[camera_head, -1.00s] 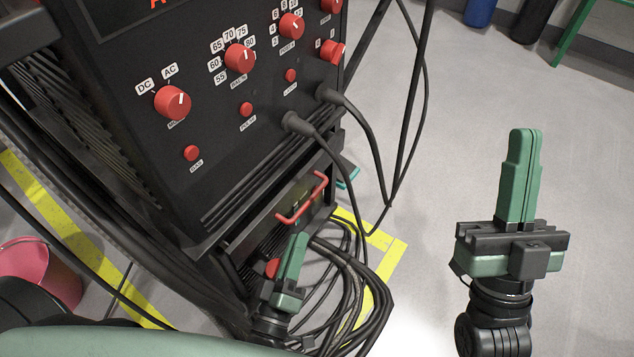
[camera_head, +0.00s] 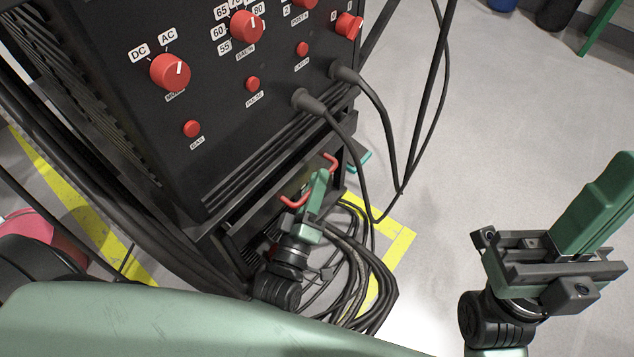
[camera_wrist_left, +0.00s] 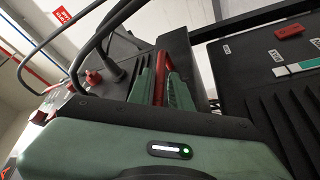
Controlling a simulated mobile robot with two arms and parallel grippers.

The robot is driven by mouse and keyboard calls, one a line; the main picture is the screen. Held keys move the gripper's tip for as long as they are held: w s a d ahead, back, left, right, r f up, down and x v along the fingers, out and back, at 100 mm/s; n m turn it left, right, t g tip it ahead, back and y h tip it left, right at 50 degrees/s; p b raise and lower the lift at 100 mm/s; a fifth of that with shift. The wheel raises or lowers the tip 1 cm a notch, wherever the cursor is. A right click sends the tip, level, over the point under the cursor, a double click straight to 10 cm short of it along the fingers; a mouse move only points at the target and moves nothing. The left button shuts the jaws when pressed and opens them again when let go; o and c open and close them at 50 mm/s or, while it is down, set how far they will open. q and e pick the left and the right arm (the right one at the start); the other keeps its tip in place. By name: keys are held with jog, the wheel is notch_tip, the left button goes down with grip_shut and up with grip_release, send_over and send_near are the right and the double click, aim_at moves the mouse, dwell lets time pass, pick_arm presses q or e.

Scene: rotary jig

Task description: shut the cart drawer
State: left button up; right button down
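The cart drawer (camera_head: 268,213) is a dark drawer under the black machine, with a red bar handle (camera_head: 332,162) on its front. How far it stands out is hard to tell, as my left gripper hides part of it. My left gripper (camera_head: 319,184) is at the middle of the handle. In the left wrist view, its green fingers (camera_wrist_left: 162,88) stand on both sides of the red bar; whether they grip it is unclear. My right gripper (camera_head: 600,200) has its green fingers together, empty, over the floor at the right.
The black machine (camera_head: 225,150) with red knobs sits above the drawer. Thick cables (camera_head: 372,130) hang from its front, and coiled cables (camera_head: 355,280) lie below my left gripper. A pink bucket (camera_head: 45,240) stands at the left.

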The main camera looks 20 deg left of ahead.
pick_arm(q)
grip_shut()
dwell(1.4)
